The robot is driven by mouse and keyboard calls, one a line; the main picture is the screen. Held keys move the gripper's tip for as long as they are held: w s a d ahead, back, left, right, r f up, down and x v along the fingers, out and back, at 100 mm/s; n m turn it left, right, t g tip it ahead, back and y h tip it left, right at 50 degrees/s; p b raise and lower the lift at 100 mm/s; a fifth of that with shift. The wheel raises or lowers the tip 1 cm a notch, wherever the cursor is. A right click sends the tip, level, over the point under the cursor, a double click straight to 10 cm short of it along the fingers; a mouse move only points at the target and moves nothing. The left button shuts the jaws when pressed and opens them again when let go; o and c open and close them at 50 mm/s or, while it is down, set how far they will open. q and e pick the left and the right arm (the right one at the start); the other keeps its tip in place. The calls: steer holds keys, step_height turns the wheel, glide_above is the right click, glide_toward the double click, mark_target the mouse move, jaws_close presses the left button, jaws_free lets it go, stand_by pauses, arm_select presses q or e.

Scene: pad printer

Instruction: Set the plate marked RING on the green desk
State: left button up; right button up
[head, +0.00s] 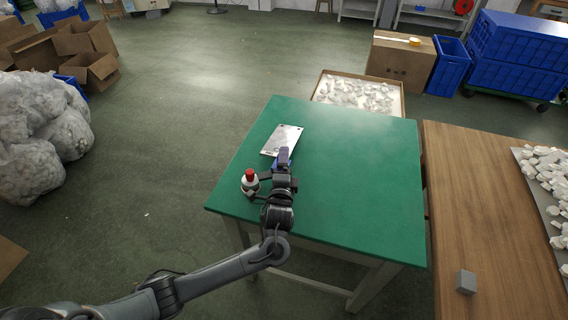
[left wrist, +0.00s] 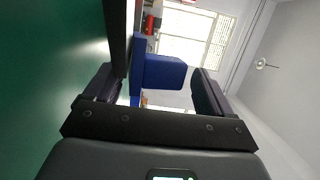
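The silver-white plate (head: 283,138) lies over the back left part of the green desk (head: 350,190), with small marks too small to read. In the left wrist view its edge shows as a dark strip (left wrist: 117,38) close along the desk top; I cannot tell whether it fully touches. A blue block (left wrist: 163,73), apparently the plate's grip, sits beside that strip. My left gripper (head: 284,160) is at the plate's near end, low over the desk. Its fingers (left wrist: 155,90) are apart, with gaps beside the blue block. My right gripper is in neither view.
A white bottle with a red cap (head: 250,181) stands just left of my left gripper. A box of white pieces (head: 358,94) stands behind. The desk's right half is clear.

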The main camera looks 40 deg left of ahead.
arm_select(q)
steer(key=shift+r, duration=0.1)
steer(key=shift+s+r, duration=0.1)
steer(key=p+v, duration=0.4)
steer(key=v, duration=0.7)
steer(key=shift+s+d, duration=0.3)
